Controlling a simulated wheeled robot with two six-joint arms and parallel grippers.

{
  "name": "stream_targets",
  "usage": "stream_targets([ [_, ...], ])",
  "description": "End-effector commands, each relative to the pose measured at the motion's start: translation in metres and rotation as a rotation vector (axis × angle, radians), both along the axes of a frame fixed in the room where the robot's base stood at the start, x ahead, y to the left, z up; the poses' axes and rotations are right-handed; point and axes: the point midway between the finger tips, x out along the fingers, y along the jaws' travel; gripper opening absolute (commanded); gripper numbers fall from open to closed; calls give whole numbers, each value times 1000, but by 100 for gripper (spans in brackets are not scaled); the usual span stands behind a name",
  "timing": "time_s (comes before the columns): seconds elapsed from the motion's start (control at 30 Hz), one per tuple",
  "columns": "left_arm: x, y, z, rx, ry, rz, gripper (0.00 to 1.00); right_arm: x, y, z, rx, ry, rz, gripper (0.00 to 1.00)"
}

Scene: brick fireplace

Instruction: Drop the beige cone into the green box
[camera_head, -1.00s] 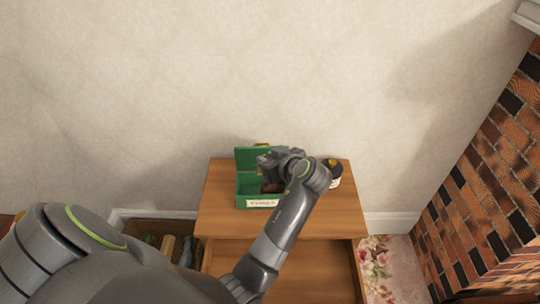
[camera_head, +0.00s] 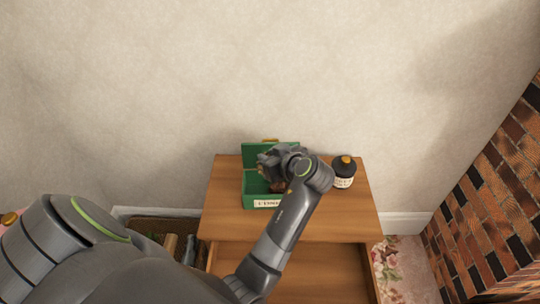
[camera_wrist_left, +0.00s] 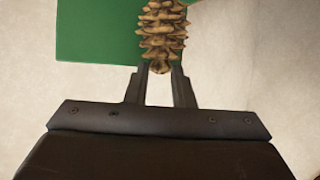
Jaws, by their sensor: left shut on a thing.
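The beige cone (camera_wrist_left: 161,30) is a scaly pine cone, seen large in the left wrist view. My left gripper (camera_wrist_left: 161,72) is shut on its lower end; in the head view the gripper (camera_head: 267,165) is over the green box. The green box (camera_head: 254,203) stands on the wooden cabinet with its lid up and a white label on its front. My right gripper is not in view.
The wooden cabinet (camera_head: 225,225) has an open, bare-looking drawer (camera_head: 315,270) below. A basket (camera_head: 150,228) with items sits at left. Brick wall (camera_head: 495,220) rises at right.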

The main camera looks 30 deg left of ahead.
Motion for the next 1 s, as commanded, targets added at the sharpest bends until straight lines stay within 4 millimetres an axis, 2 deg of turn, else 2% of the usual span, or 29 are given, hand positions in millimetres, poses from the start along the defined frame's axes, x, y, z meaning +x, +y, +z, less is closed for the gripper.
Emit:
stream_targets([
  [0.33, 0, 0, -2, 1, 0, 0, 0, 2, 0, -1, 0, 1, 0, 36],
  [0.37, 0, 0, -2, 1, 0, 0, 24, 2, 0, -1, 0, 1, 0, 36],
  [0.53, 0, 0, -2, 0, 0, 0, 47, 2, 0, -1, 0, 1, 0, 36],
  [0.83, 0, 0, -2, 0, 0, 0, 47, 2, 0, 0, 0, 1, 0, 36],
  [1.0, 2, 0, 9, 0, 0, -7, 47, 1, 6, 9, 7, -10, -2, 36],
])
